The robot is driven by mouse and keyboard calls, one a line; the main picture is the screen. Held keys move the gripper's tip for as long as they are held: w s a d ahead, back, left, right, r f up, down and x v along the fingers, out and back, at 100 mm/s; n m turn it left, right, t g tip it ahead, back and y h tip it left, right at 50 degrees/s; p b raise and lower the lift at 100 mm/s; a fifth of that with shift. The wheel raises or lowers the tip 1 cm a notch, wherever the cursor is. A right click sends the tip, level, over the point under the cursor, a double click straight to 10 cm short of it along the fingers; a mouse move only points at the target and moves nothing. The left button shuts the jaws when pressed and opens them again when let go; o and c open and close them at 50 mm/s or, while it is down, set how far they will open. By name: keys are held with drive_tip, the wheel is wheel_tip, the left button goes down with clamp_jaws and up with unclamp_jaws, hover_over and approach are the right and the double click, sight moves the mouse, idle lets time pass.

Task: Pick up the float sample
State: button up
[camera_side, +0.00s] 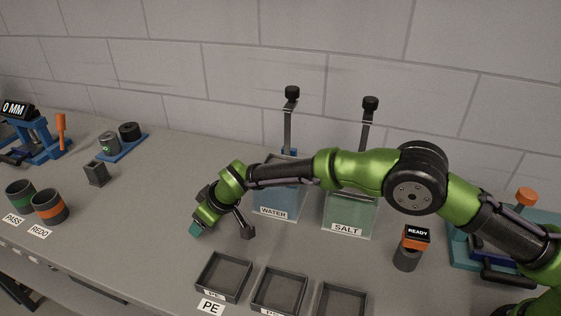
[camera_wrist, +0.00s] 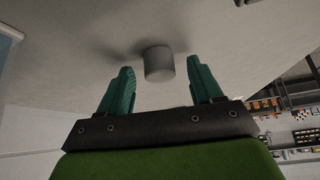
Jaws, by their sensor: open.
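A small grey cylinder, which looks like the float sample (camera_wrist: 159,64), stands on the bench in the wrist view. It appears beyond and between the two teal fingers of my gripper (camera_wrist: 161,72). The fingers are spread apart, and neither visibly touches it. In the side view my gripper (camera_side: 194,229) is low over the bench, left of the water tank (camera_side: 279,196) and behind the PE tray (camera_side: 223,276). I cannot make out the cylinder in the side view.
The salt tank (camera_side: 350,213) stands right of the water tank, under my arm. More trays (camera_side: 279,291) lie along the front edge. A device reading READY (camera_side: 406,257) is at right. Pass (camera_side: 20,196) and redo (camera_side: 50,207) cups stand at left.

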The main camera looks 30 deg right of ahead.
drive_tip(key=c, duration=1.1)
drive_tip(key=shift+r, duration=0.2)
